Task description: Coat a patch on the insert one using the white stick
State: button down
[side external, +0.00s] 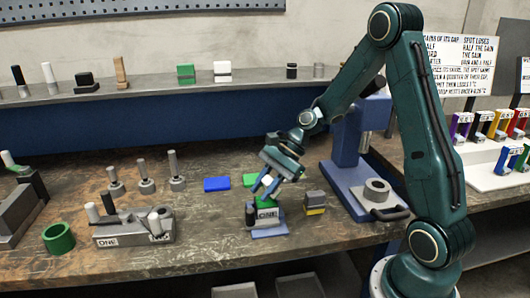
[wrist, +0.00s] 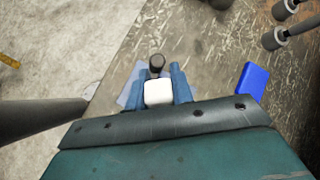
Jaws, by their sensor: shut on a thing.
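My gripper (side external: 265,186) is shut on the white stick, which shows as a small white piece between the blue fingers. In the wrist view the stick (wrist: 158,92) is seen end-on as a white square between the fingertips. Below the gripper in the side view is a grey insert labelled ONE (side external: 267,214), on a blue plate (side external: 268,233). A green area shows at its top, and a dark knob (side external: 250,216) stands at its left. The gripper hides part of the insert, and I cannot tell whether the stick touches it.
A grey rack labelled ONE (side external: 135,238) holds white and black pieces at the left, beside a green ring (side external: 58,238). Several grey posts (side external: 175,172) and a blue block (side external: 217,184) stand behind. A grey-and-yellow block (side external: 315,203) and a blue microscope stand (side external: 349,170) are at the right.

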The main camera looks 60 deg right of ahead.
jog(key=shift+s+d, duration=0.3)
jog(key=shift+d, duration=0.05)
jog(key=shift+r, duration=4.1)
jog(key=shift+w+a, duration=0.1)
